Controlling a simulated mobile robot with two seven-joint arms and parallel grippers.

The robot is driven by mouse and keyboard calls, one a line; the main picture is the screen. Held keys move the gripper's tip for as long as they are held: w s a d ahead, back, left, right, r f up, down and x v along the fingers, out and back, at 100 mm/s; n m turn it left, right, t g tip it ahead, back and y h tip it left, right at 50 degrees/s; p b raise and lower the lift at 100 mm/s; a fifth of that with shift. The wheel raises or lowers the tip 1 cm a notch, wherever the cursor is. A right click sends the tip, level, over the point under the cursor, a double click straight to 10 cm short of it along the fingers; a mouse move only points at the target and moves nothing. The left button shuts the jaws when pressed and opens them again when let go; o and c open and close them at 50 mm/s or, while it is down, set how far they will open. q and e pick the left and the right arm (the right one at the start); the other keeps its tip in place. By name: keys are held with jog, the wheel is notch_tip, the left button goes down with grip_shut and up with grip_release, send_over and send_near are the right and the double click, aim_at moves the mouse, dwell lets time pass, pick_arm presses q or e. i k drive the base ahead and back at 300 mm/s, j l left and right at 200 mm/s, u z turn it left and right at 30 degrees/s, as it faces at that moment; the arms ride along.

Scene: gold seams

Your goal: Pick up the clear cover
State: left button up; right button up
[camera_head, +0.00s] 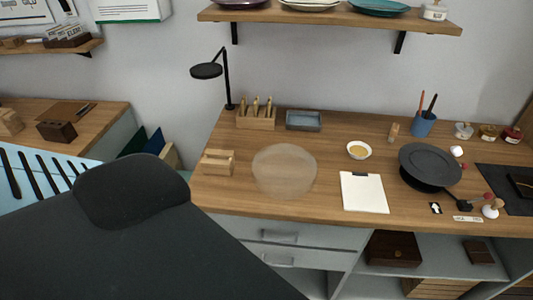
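The clear cover (285,170) is a see-through, pale, round dome on the wooden worktop, a little left of the worktop's middle. The wood shows through it, and I cannot make out anything under it. Neither of my grippers shows in the head view. Nothing is seen touching the cover.
Left of the cover is a small wooden stand (218,163). Behind are a wooden tool rack (256,119) and a grey tray (304,121). To the right are a small bowl (359,150), a clipboard (364,193) and a black turntable (430,166). A black lamp (207,71) stands behind left.

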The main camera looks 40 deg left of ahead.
aim_at(281, 171)
jog(key=k+j, duration=0.15)
jog(key=j, duration=0.2)
jog(key=k+j, duration=0.2)
jog(key=j, duration=0.15)
jog(key=k+j, duration=0.15)
jog(key=j, duration=0.2)
